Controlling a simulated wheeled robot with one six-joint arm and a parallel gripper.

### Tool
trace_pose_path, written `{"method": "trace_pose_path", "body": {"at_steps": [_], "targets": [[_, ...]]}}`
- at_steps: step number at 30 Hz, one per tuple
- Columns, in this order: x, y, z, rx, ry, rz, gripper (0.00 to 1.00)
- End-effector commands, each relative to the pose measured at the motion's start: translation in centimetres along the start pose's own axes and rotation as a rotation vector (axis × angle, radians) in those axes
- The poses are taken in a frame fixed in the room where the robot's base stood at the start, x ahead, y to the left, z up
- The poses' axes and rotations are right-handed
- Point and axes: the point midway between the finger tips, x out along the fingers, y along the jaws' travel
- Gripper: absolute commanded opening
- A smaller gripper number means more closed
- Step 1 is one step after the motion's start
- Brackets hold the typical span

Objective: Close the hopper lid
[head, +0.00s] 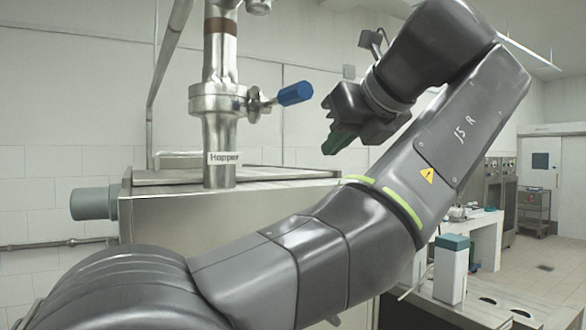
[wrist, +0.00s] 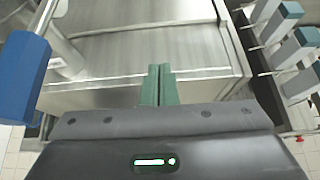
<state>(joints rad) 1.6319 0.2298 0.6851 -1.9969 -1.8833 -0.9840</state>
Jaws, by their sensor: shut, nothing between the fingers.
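The hopper is a brushed-metal box (head: 240,215) with a pipe in front of it labelled "Hopper" (head: 222,158). A flat metal panel (head: 280,173), perhaps the lid, lies across its top. In the wrist view the flat metal top (wrist: 140,55) fills the middle; I cannot tell for sure whether the lid is open or shut. My gripper (head: 338,142) is in the air above the right part of the box, apart from it. Its green fingers (wrist: 160,84) are together and empty.
A steel pipe with a blue-handled valve (head: 295,94) rises in front of the box, left of my gripper; the blue handle also shows in the wrist view (wrist: 22,78). Teal-topped white units (head: 451,265) stand at right. A grey cylinder (head: 93,203) sticks out at left.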

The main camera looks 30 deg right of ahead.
Motion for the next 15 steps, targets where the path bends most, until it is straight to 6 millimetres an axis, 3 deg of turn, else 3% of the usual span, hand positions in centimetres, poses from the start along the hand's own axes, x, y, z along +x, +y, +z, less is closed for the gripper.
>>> {"method": "trace_pose_path", "body": {"at_steps": [15], "targets": [[9.3, 0.1, 0.5, -0.002, 0.001, 0.004, 0.0]]}}
